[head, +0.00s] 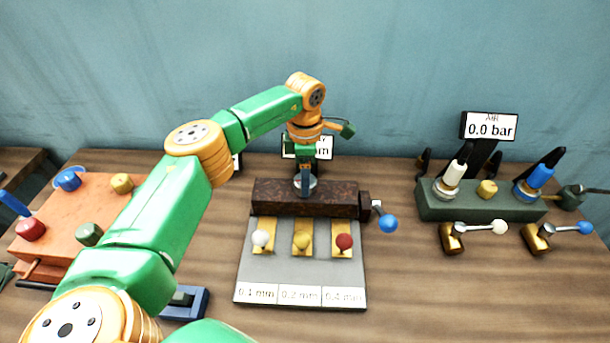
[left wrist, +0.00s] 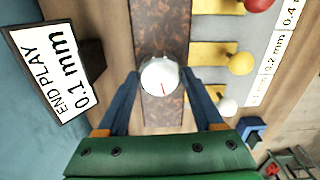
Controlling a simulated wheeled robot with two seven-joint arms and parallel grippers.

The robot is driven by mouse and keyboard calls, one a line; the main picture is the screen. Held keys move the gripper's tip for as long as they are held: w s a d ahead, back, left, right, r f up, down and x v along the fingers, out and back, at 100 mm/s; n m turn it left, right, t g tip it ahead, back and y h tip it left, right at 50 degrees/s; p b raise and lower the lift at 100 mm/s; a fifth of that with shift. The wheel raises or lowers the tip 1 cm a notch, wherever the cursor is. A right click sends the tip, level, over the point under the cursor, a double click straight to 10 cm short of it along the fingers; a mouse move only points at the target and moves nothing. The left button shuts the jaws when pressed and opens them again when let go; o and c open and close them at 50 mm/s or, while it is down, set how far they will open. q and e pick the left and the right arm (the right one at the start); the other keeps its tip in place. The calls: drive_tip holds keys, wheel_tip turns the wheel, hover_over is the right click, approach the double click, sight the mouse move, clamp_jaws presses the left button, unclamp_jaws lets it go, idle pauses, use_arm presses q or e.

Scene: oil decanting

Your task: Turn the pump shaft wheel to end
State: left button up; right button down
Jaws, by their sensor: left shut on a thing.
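In the head view the wheel (head: 313,184) shows only in part on top of the dark brown block (head: 270,199). My left gripper (head: 305,183) comes down on it from above, with its blue fingers on either side of the wheel. In the left wrist view the fingers of my left gripper (left wrist: 163,86) are shut on the wheel. A sign behind the block (left wrist: 62,72) reads "END PLAY 0.1 mm". My right gripper is not in view.
A grey plate (head: 300,275) with white, yellow and red knobs lies before the block. A blue-balled lever (head: 388,223) sticks out at its right. A green valve block with an "AIR 0.0 bar" sign (head: 489,127) stands right. An orange block (head: 75,200) stands left.

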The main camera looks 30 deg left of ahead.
use_arm(q)
drive_tip(key=shift+r+m, duration=0.1)
drive_tip(key=shift+m, duration=1.2)
drive_tip(key=o, duration=1.4)
wheel_tip(320, 180, up, 6)
drive_tip(key=shift+b, duration=0.75)
drive_tip(key=shift+r, duration=0.55)
drive_tip(key=shift+f, duration=0.1)
